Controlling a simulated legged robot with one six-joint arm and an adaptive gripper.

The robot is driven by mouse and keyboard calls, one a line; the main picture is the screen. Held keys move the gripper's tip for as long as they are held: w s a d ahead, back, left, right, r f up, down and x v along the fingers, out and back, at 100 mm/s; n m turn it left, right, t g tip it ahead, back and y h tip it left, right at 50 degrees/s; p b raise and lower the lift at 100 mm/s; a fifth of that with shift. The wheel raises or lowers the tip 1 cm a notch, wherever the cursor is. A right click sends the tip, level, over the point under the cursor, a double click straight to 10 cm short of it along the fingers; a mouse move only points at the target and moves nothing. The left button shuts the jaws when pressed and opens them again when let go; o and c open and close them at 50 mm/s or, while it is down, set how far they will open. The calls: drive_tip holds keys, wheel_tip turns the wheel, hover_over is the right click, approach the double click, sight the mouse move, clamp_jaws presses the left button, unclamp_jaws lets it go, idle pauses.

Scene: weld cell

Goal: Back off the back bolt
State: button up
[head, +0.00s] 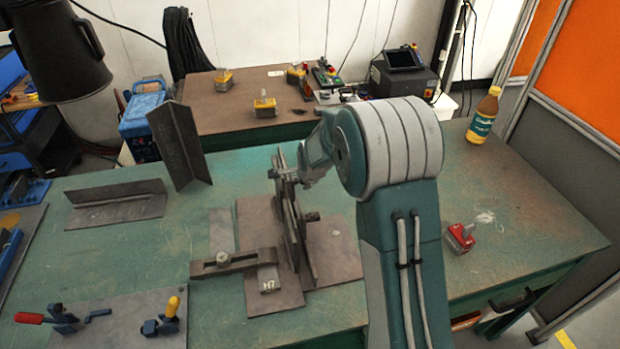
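The fixture (292,222) is an upright dark metal plate assembly on a brown base plate, in the middle of the green table in the head view. A bolt (312,216) sticks out on the right side of the upright plates, nearer to me. The back bolt lies around the far end of the plates, where my gripper covers it, so I cannot make it out clearly. My gripper (302,180) is at that far end, at or very close to the plates. My arm hides part of it, and its fingers are too small to tell open from shut.
A clamp bar (235,262) lies across the base plate's left side. Angle-iron pieces (180,145) stand at the left back. Toggle clamps (165,320) sit at the front left. A red magnet block (461,238) and a bottle (484,115) stand right, with bare table between.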

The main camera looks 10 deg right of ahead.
drive_tip(key=o, duration=0.3)
drive_tip(key=shift+v, duration=2.55)
drive_tip(key=shift+w, duration=0.1)
drive_tip(key=shift+c, duration=0.2)
drive_tip(key=shift+w+r+g, duration=0.15)
drive_tip(key=shift+w+g, duration=0.95)
drive_tip(key=shift+w, duration=0.4)
drive_tip(key=shift+w+r+g, duration=1.05)
drive_tip(key=shift+r+g, duration=1.45)
drive_tip(key=shift+g, duration=1)
drive_tip(key=shift+x, duration=5)
